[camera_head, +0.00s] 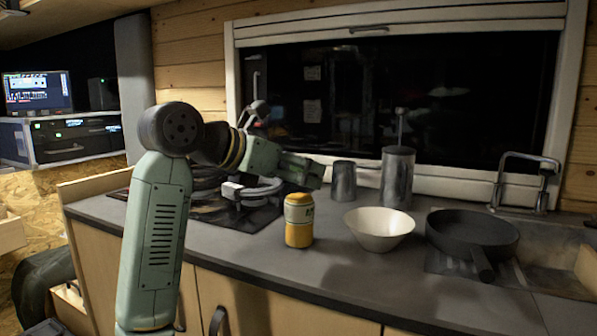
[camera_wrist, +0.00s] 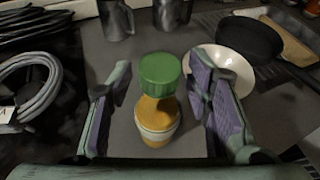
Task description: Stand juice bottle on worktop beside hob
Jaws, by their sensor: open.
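The juice bottle (camera_head: 299,222) stands upright on the grey worktop (camera_head: 345,275), just right of the black hob (camera_head: 262,217). It has an orange body and a pale label band. Its green cap shows in the wrist view, where the bottle (camera_wrist: 157,122) stands between my fingers. In the head view my gripper (camera_head: 308,176) is over the bottle's top and hides the cap. My gripper (camera_wrist: 163,72) is open, with a gap visible on each side of the bottle.
A grey coiled cable (camera_wrist: 42,88) and dark coils lie on the hob. A cream bowl (camera_head: 379,229) stands close right of the bottle, then a black pan (camera_head: 472,238) by the sink. A metal mug (camera_head: 343,181) and tall metal pot (camera_head: 397,177) stand behind. The front worktop is clear.

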